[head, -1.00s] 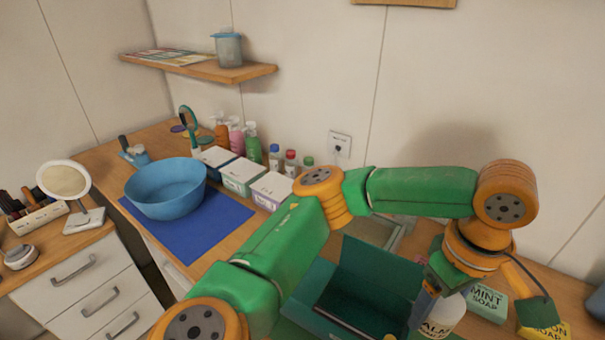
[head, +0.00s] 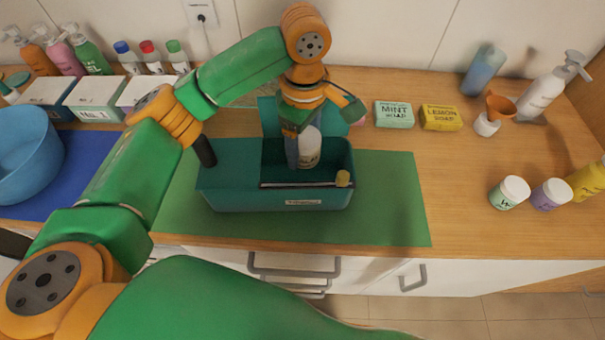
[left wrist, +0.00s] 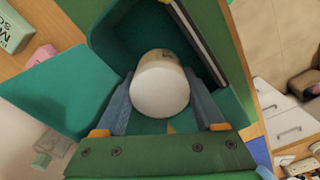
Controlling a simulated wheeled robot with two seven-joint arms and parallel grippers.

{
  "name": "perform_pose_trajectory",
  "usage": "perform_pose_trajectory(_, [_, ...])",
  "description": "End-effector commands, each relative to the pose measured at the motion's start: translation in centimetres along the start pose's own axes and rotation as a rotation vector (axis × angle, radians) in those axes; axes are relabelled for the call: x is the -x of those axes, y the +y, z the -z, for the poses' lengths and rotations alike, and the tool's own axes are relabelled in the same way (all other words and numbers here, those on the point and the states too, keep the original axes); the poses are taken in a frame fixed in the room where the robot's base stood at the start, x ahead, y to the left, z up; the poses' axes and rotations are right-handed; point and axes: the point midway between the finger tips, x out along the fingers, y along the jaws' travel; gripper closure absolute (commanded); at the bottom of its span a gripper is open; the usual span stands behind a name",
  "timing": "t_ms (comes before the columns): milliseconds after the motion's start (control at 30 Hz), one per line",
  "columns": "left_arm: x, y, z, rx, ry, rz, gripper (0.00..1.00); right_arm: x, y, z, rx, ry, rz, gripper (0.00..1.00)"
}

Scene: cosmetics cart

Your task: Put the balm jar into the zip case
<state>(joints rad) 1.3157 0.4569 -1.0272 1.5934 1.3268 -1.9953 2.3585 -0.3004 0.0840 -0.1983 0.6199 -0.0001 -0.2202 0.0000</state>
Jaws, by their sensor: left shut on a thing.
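The balm jar (head: 310,147) is white with a pale label. My left gripper (head: 303,155) points down and is shut on it. The teal zip case (head: 228,185) stands with its lid raised at the back. The jar is within the outline of the case's open right-hand compartment; I cannot tell whether it touches the floor. In the left wrist view the jar's white lid (left wrist: 160,93) sits between both fingers, with the case's teal walls (left wrist: 110,32) around it. My right gripper is out of view.
The case stands on a green mat (head: 395,205). Mint soap (head: 394,114) and lemon soap (head: 441,117) lie behind it to the right. Two white-lidded jars (head: 509,192) (head: 551,194) stand farther right. A blue bowl (head: 22,155) is at the left. The mat's right part is clear.

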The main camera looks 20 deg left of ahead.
Motion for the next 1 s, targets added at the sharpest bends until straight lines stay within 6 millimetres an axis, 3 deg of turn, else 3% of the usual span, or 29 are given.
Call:
perform_pose_trajectory(67, [-2.0,-0.1,0.0,-0.001,0.000,0.004,0.90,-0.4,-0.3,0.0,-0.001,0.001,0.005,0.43])
perform_pose_trajectory(367, [-5.8,0.0,0.0,0.001,0.001,0.001,0.90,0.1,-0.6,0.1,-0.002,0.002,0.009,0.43])
perform_pose_trajectory(533, [-9.1,-0.1,0.0,0.001,0.001,0.003,0.90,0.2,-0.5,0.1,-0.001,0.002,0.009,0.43])
perform_pose_trajectory(867, [-9.8,0.0,0.0,0.000,0.001,-0.001,0.90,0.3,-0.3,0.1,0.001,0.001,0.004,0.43])
perform_pose_trajectory(900, [-9.9,0.0,0.0,0.000,0.001,0.000,0.27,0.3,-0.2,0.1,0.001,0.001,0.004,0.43])
perform_pose_trajectory(933, [-9.9,0.0,0.0,0.000,0.001,-0.001,0.19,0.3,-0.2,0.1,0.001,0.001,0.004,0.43])
perform_pose_trajectory(1000, [-9.9,0.0,0.0,0.000,0.001,-0.001,0.17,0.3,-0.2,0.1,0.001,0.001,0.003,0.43])
